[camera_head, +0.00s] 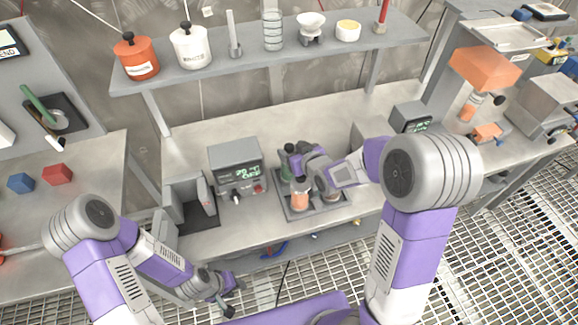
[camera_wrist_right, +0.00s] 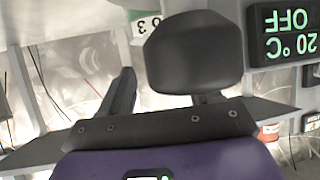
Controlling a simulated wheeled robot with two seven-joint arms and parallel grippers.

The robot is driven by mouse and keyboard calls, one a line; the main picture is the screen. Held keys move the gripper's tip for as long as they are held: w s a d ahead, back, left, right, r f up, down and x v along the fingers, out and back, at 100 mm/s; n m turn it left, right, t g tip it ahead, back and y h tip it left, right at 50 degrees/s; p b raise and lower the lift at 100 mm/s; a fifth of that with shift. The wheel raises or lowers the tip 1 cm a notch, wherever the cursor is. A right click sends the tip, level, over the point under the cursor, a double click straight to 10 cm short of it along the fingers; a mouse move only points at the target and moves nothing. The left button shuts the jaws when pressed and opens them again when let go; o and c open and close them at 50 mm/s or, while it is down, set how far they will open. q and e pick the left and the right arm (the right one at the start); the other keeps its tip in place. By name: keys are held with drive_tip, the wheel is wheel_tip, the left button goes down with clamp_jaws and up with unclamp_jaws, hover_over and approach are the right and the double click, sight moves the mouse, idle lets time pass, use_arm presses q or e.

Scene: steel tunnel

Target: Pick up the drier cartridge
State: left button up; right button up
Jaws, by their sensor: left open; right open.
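A small cylinder with orange contents (camera_head: 300,197), which looks like the drier cartridge, stands upright in a grey tray (camera_head: 290,214) on the bench. My right gripper (camera_head: 293,163) is just above and behind it, partly hiding the tray. Its fingers are open in the right wrist view (camera_wrist_right: 160,85), and nothing is visibly held. A white label with dark digits and a green edge (camera_wrist_right: 146,26) shows beyond the fingers there. My left gripper (camera_head: 225,292) is open and empty, low in front of the bench edge.
A grey unit with a lit display (camera_head: 238,170) stands left of the tray. A second display box (camera_head: 411,118) is at the right. A shelf (camera_head: 215,62) with jars runs behind. The bench strip (camera_head: 280,122) behind the tray is clear.

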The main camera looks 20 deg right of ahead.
drive_tip(key=shift+w+a+f, duration=0.1)
drive_tip(key=shift+w+f, duration=0.05)
drive_tip(key=shift+w, duration=0.2)
clamp_jaws()
